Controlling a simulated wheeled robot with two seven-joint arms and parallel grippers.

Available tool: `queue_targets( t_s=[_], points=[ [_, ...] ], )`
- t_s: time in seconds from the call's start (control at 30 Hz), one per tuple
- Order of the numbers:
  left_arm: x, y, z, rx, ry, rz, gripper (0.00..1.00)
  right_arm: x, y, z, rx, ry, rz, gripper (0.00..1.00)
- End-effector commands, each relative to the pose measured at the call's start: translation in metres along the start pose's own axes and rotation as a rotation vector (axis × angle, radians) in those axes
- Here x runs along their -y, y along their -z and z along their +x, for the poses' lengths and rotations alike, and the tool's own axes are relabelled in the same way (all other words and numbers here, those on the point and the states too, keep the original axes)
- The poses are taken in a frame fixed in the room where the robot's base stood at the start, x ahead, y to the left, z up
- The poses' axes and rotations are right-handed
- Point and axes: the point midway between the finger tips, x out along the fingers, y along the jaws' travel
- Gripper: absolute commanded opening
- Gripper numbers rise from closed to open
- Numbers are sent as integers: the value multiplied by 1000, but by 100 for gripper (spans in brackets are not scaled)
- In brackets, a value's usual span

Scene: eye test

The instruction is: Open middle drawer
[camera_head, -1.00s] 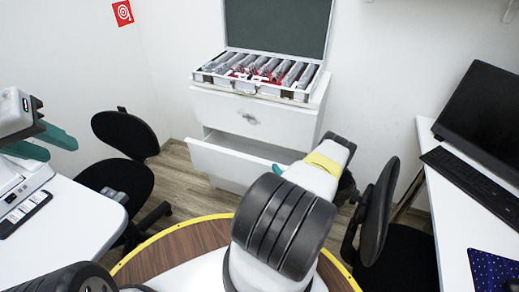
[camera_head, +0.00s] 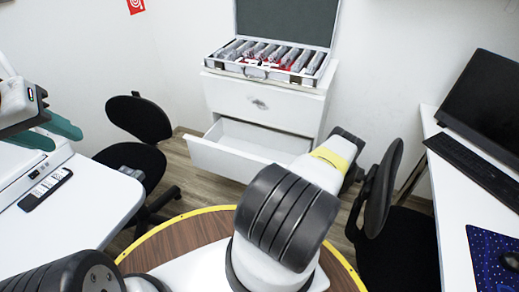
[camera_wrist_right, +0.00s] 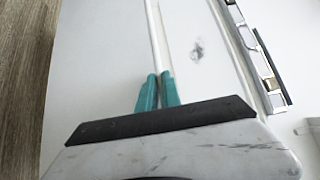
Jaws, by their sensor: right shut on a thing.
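A white cabinet (camera_head: 262,104) stands against the back wall. The drawer (camera_head: 222,160) below its closed top front is pulled partway out, and its inside looks empty. My right arm reaches toward the drawer's right side and hides its right end. The right gripper is hidden in the head view. In the right wrist view, my right gripper (camera_wrist_right: 158,90) has its teal fingers close together, shut on the edge of the drawer front (camera_wrist_right: 95,70). My left gripper (camera_head: 66,140) is at the left over the white table, with its teal fingers apart and empty.
Black chairs stand left (camera_head: 140,150) and right (camera_head: 382,215). A desk (camera_head: 455,215) with a monitor and keyboard is at the right. Bare floor (camera_head: 195,182) shows left of the drawer.

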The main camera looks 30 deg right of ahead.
Motion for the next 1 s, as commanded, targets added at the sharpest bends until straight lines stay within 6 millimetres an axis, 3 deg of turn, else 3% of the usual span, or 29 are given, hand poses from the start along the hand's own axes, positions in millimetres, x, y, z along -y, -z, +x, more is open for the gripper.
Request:
queue_targets(
  t_s=[0.1,0.13,0.2,0.23,0.57,1.0],
  points=[
    [0,0,0,0,0,0,36,-1,1,-1,-3,-2,0,0],
    [0,0,0,0,0,0,36,-1,1,-1,-3,-2,0,14],
    [0,0,0,0,0,0,36,-1,1,-1,-2,-2,0,28],
    [0,0,0,0,0,0,36,0,1,0,-2,-1,0,30],
    [0,0,0,0,0,0,36,0,0,-2,-1,-1,0,30],
    [0,0,0,0,0,0,36,-1,1,-67,-3,-2,1,30]
  ],
)
